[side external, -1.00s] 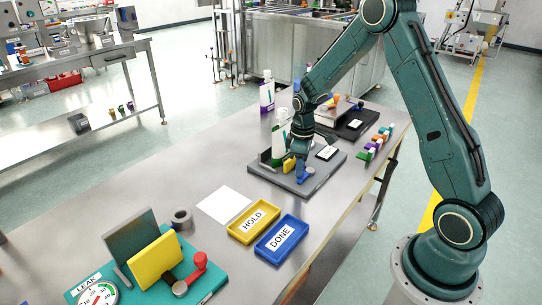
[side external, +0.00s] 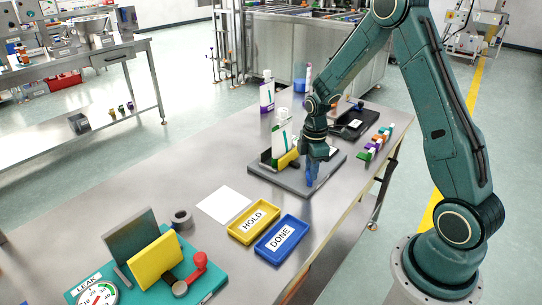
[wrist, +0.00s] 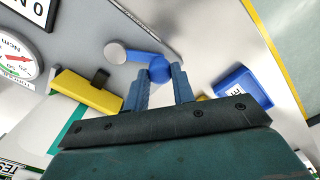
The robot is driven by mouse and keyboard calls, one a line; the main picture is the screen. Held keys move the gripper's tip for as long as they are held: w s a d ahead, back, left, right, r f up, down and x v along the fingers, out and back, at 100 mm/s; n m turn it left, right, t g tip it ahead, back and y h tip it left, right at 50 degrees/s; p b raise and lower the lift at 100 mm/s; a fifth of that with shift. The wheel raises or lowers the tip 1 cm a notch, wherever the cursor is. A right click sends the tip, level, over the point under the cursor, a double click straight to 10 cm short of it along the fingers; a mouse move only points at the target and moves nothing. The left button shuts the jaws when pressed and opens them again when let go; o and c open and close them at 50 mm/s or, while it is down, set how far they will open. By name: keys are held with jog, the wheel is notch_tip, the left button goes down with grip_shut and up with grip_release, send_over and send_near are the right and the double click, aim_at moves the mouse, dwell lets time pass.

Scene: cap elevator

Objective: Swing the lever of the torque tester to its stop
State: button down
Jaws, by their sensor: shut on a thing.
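The torque tester is a dark grey base (side external: 262,177) on the steel table, with a yellow clamp block (side external: 287,160) and a white and green bottle (side external: 278,140) beside it. The yellow block also shows in the wrist view (wrist: 88,93). The tester's blue lever (wrist: 140,56) runs from a grey round pivot (wrist: 115,52) to a blue knob (wrist: 159,70). My gripper (wrist: 161,78) is shut on the knob, with a finger on either side. In the side view my gripper (side external: 313,172) is over the base's right part and hides most of the lever.
The yellow HOLD tray (side external: 233,237) and the blue DONE tray (side external: 260,253) lie in front of the tester. A teal leak tester (side external: 215,272) with a red-knobbed lever stands at the near left. Small coloured items (side external: 376,145) and a black tray (side external: 372,119) lie behind.

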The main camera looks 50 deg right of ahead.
jog(key=n, duration=0.1)
jog(key=s+d+n, duration=0.1)
jog(key=n, duration=0.1)
jog(key=shift+s+d+n, duration=0.15)
jog(key=shift+s+n, duration=0.15)
jog(key=shift+s+d+n, duration=0.4)
jog(key=shift+d+n, duration=0.15)
jog(key=shift+n, duration=0.65)
jog(key=c, duration=1.2)
grip_release()
jog(key=shift+o, duration=0.2)
jog(key=shift+r, duration=0.15)
notch_tip(320, 180, up, 14)
jog(key=shift+f, duration=0.2)
